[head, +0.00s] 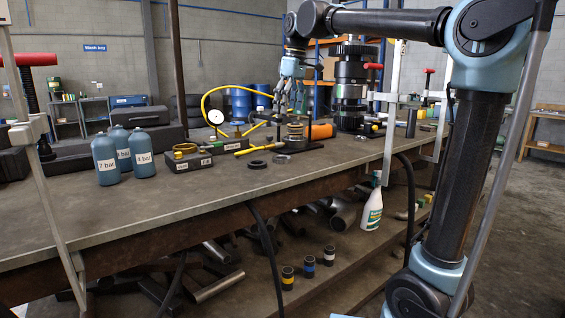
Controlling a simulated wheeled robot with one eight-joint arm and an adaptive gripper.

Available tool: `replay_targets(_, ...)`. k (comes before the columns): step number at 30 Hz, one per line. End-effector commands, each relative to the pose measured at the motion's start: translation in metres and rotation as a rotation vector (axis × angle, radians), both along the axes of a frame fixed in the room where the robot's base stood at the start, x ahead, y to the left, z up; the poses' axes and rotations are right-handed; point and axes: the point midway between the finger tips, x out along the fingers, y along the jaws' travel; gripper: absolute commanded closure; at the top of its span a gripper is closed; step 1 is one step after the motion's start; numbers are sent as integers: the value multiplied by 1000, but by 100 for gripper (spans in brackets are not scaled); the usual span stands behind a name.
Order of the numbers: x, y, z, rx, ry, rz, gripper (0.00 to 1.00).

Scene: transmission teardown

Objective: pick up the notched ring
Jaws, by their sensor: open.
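My gripper (289,106) hangs over the workbench, fingers pointing down and apart, with nothing visible between them. Two loose rings lie flat on the bench in front of it: a dark ring (257,165) and a smaller grey ring (281,159) to its right. Notches are too small to make out, so I cannot tell which is the notched ring. A short stack of ring-like parts (295,131) stands just below and slightly right of my gripper, apart from the fingers.
A labelled dark box (188,163) carries a brass-coloured ring (184,148). A pressure gauge (215,117) with a yellow hose, blue bottles (106,160) and a tall dark transmission stack (351,85) stand around. An orange cylinder (322,131) lies behind the rings. The bench's front (150,205) is clear.

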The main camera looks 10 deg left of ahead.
Motion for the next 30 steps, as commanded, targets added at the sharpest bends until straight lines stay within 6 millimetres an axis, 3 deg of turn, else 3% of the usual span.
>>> replay_targets(5,1,6,-18,0,0,7,21)
replay_targets(21,5,18,-107,0,0,5,21)
replay_targets(30,7,20,-125,0,0,5,21)
